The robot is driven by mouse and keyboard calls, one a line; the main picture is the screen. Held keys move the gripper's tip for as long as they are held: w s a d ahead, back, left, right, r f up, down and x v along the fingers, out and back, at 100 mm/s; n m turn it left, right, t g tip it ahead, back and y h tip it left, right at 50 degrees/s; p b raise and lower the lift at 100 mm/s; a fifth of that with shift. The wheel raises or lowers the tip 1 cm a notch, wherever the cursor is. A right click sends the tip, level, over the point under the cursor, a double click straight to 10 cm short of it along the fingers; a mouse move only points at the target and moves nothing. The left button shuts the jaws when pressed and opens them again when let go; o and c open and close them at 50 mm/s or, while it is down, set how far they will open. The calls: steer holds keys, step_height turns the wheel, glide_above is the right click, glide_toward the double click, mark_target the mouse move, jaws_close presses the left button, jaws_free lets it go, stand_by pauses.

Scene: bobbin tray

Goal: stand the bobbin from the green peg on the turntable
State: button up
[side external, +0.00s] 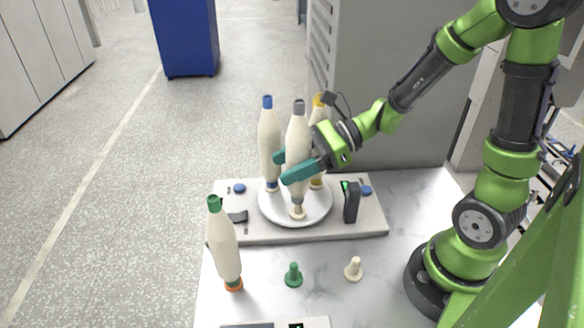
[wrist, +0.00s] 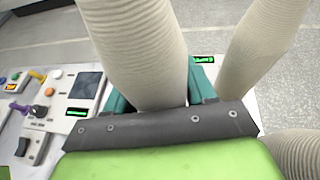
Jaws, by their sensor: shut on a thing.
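My gripper (side external: 290,168) has teal fingers shut on a cream bobbin with a grey top (side external: 297,130), seen also in the wrist view (wrist: 140,50). This bobbin is upright over the front of the white turntable (side external: 270,214), its foot at a pale peg or base there; exact contact is unclear. A blue-topped bobbin (side external: 269,140) and a yellow-topped bobbin (side external: 317,112) stand behind it on the turntable, the latter partly hidden by my gripper. The green peg (side external: 293,275) on the table is bare.
A green-topped bobbin (side external: 223,245) stands on an orange peg at the front left. A cream peg (side external: 354,268) is bare. A dark upright device (side external: 351,202) stands right of the turntable. A control panel (wrist: 75,90) shows at the wrist view's left.

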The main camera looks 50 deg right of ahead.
steer(key=shift+f, duration=1.4)
steer(key=shift+f, duration=0.15)
steer(key=o, duration=1.2)
steer(key=shift+d, duration=0.1)
